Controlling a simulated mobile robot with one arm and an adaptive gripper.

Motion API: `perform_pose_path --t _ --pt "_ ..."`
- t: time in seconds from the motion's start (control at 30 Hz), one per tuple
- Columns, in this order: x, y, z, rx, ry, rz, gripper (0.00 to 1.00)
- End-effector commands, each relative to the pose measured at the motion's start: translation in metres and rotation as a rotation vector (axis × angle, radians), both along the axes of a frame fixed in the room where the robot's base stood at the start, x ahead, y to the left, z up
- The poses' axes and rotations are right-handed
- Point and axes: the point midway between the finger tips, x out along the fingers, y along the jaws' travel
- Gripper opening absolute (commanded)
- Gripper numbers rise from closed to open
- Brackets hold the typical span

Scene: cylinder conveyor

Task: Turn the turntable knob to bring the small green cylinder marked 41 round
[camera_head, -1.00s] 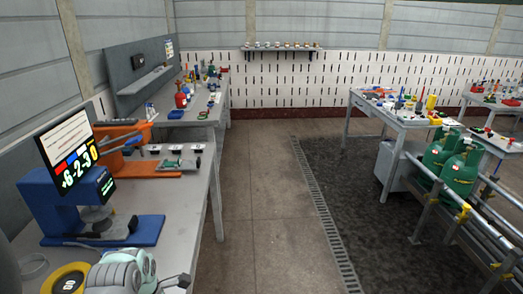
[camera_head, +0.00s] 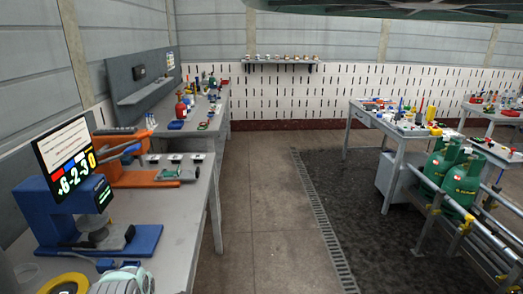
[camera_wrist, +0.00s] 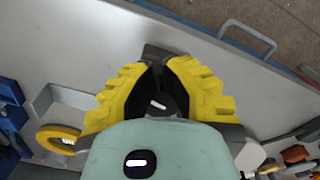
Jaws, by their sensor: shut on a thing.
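In the wrist view my gripper (camera_wrist: 160,95) has its yellow, ribbed fingers closed around a dark knob (camera_wrist: 160,105) with a white mark on top. The fingers touch it from both sides and cover most of its rim. The turntable is not clearly identifiable. In the head view two green gas cylinders, one nearer (camera_head: 464,183) and one behind (camera_head: 437,161), stand by metal rails at the right. No number 41 is legible on either.
A blue press-like stand (camera_head: 130,240) with a display screen (camera_head: 72,165) and an orange fixture (camera_head: 130,172) stand on the left bench. A yellow ring (camera_wrist: 57,138) lies beside my gripper. A dark green shape (camera_head: 400,8) crosses the top edge. The middle floor is clear.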

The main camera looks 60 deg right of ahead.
Motion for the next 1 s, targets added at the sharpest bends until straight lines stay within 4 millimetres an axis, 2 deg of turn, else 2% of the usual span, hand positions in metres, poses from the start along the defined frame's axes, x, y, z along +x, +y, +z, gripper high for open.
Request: perform_pose_path --t 0.03,0.37,1.0 --pt "0.002 0.005 -0.001 0.012 -0.002 0.005 0.00" --pt "0.004 0.011 -0.001 0.018 -0.003 0.008 0.00" --pt "0.012 0.008 -0.002 0.017 -0.003 0.012 0.00"
